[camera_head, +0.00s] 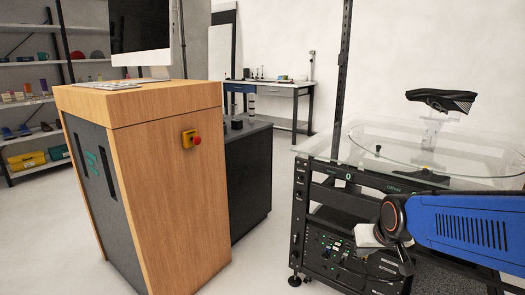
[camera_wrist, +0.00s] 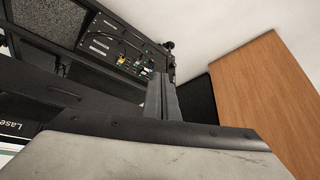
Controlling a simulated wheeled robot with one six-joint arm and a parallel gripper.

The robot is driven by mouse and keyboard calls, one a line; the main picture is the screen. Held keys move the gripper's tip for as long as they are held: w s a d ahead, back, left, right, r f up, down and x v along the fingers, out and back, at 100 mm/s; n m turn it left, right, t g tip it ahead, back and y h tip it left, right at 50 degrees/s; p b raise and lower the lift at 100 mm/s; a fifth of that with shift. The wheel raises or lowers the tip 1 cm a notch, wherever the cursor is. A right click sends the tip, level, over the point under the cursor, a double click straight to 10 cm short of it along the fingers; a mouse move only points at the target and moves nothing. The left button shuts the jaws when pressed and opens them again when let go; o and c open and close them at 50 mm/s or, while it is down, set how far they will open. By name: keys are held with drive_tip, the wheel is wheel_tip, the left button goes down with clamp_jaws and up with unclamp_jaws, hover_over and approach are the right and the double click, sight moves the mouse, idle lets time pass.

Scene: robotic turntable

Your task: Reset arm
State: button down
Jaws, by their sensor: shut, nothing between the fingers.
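My gripper (camera_wrist: 163,80) shows in the wrist view as two dark fingers pressed together, with nothing between them. It points toward the floor gap between the turntable's black frame and the wooden cabinet. In the head view my blue arm reaches in from the right, in front of the turntable (camera_head: 360,158). The gripper's fingertips cannot be made out there.
A wooden cabinet (camera_head: 170,180) with a red stop button (camera_head: 196,140) and a monitor (camera_head: 140,25) stands left of the turntable. Open floor lies between them. Shelves (camera_head: 35,100) stand at the far left, and a workbench (camera_head: 270,88) stands at the back wall.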

drive_tip(key=s+r+g, duration=0.1)
drive_tip(key=s+r, duration=0.2)
drive_tip(key=s, duration=1.6)
drive_tip(key=shift+d+g, duration=0.3)
